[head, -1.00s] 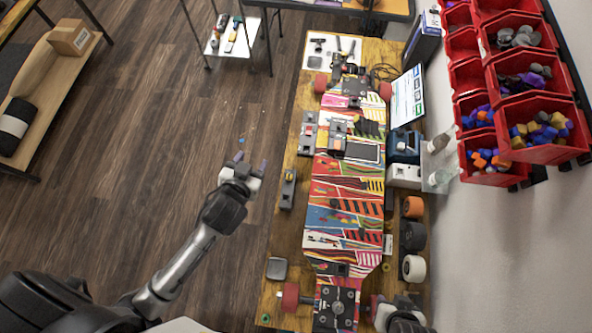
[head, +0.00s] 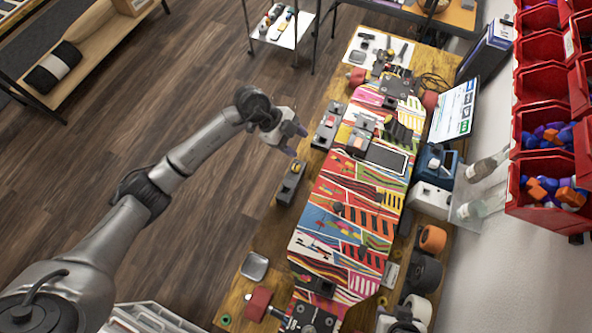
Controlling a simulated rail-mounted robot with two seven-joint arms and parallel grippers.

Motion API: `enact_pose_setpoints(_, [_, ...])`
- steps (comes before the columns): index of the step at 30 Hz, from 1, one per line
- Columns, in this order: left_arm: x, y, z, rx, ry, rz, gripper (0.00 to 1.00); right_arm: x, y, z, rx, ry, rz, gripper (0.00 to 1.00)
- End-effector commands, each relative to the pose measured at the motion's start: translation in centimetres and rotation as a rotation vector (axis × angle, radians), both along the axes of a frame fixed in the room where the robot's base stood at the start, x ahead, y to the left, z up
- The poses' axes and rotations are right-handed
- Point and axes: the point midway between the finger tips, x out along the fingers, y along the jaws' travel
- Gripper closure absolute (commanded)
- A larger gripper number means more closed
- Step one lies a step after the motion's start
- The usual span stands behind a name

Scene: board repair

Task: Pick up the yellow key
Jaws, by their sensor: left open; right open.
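A small yellow piece (head: 296,168), which looks like the yellow key, sits on top of a narrow dark grey block (head: 288,188) at the left edge of the wooden bench. It is too small to make out its exact shape. My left gripper (head: 296,141) is open and empty, above and just behind that block, with its two purple-tipped fingers apart. It does not appear to touch the key.
A colourful skateboard deck (head: 345,215) lies along the bench. A monitor (head: 455,110), wheels (head: 432,238) and red bins (head: 543,125) are on the right.

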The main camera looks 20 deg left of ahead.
Motion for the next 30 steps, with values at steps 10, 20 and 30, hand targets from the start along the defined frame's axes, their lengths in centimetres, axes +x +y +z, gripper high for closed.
enact_pose_setpoints(10, [0.9,4.8,-3.1,0.274,0.147,0.096,0.45,0.0,-0.1,-1.3,-0.003,-0.002,0.001,0.57])
enact_pose_setpoints(20, [0.7,2.8,-8.1,0.277,0.152,0.098,0.45,0.1,-0.5,-1.4,-0.014,-0.003,0.007,0.57])
enact_pose_setpoints(30, [0.7,2.0,-9.9,0.277,0.148,0.097,0.45,0.1,-0.4,-1.4,-0.010,-0.003,0.004,0.57])
